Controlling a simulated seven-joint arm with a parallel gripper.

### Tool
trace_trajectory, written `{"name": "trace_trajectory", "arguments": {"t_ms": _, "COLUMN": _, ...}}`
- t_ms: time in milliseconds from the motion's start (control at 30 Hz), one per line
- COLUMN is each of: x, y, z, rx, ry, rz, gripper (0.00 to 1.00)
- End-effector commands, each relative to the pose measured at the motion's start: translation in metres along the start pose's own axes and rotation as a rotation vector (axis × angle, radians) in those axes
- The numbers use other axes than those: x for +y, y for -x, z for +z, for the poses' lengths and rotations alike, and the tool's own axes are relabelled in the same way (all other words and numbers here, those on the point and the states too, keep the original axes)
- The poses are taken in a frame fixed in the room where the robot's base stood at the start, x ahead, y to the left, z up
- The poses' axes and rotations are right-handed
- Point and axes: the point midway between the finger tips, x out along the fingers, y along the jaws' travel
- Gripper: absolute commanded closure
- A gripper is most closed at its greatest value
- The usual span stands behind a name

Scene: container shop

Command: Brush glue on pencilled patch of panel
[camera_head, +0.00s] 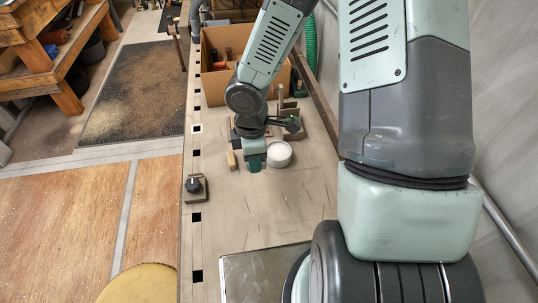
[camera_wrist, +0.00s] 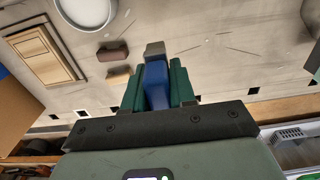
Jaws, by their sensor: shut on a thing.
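My gripper (camera_head: 253,164) points down over the workbench, to the left of a white round pot (camera_head: 279,154). In the wrist view its green fingers (camera_wrist: 155,88) are shut on a blue handle (camera_wrist: 156,82) with a grey block-like end, seemingly the brush. Whether glue is on it cannot be told. The white pot (camera_wrist: 88,10) also shows at the top of the wrist view, apart from the brush. A flat wooden board with a raised border (camera_wrist: 47,58) lies at the left of the wrist view, possibly the panel.
A small wood block (camera_head: 231,160) lies left of my gripper. A knobbed fixture (camera_head: 195,187) is near the bench's left edge. A cardboard box (camera_head: 215,88) stands at the back. A metal plate (camera_head: 260,274) lies in front. The bench between plate and pot is mostly clear.

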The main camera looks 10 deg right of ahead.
Motion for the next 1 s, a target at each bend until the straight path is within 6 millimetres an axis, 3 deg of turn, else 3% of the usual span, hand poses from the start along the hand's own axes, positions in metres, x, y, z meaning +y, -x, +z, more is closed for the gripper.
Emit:
{"name": "trace_trajectory", "arguments": {"t_ms": 167, "x": 0.013, "y": -0.001, "z": 0.008, "rx": -0.004, "ry": -0.09, "rz": 0.003, "gripper": 0.99}}
{"name": "trace_trajectory", "arguments": {"t_ms": 400, "x": 0.07, "y": -0.001, "z": 0.053, "rx": -0.009, "ry": -0.548, "rz": 0.005, "gripper": 0.99}}
{"name": "trace_trajectory", "arguments": {"t_ms": 533, "x": 0.09, "y": 0.0, "z": 0.072, "rx": -0.003, "ry": -0.723, "rz": 0.002, "gripper": 0.99}}
{"name": "trace_trajectory", "arguments": {"t_ms": 733, "x": 0.096, "y": -0.008, "z": 0.079, "rx": 0.0, "ry": -0.792, "rz": -0.001, "gripper": 0.99}}
{"name": "trace_trajectory", "arguments": {"t_ms": 1000, "x": 0.096, "y": -0.036, "z": 0.078, "rx": 0.0, "ry": -0.786, "rz": -0.002, "gripper": 0.99}}
